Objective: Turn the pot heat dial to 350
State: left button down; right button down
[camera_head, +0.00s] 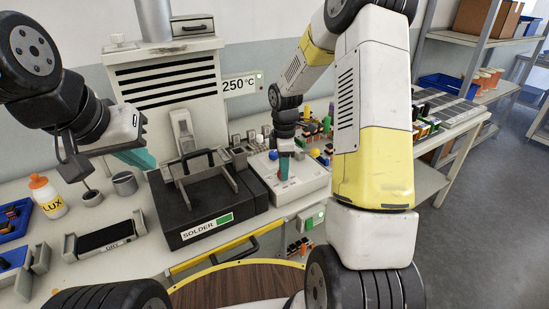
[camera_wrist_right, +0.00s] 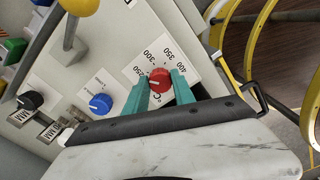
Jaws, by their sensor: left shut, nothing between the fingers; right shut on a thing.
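The red heat dial (camera_wrist_right: 160,79) sits on a white scale plate marked 300, 350 and 400 in the right wrist view. My right gripper (camera_head: 284,168) reaches down to the white control box (camera_head: 307,185) in the head view. Its teal fingers are shut on the red dial, one on each side. I cannot tell exactly which mark the dial points to. A sign above reads 250 °C (camera_head: 239,86). My left gripper (camera_head: 146,160) is shut and empty, in the air left of the black solder pot (camera_head: 205,222).
A blue knob (camera_wrist_right: 100,103), a black knob (camera_wrist_right: 31,100) and a yellow ball-topped lever (camera_wrist_right: 78,8) are on the same panel. A LUX bottle (camera_head: 46,196) and a grey cup (camera_head: 124,183) stand at the left. Loose parts crowd behind the control box.

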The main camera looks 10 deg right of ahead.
jog(key=m, duration=0.4)
jog(key=shift+m, duration=0.4)
jog(key=m, duration=0.9)
jog(key=shift+m, duration=0.4)
jog(key=m, duration=0.4)
jog(key=shift+a, duration=0.1)
jog(key=shift+m, duration=0.4)
jog(key=c, duration=1.1)
grip_release()
jog(key=shift+s, duration=0.1)
jog(key=shift+o, duration=0.2)
jog(key=shift+r, duration=0.1)
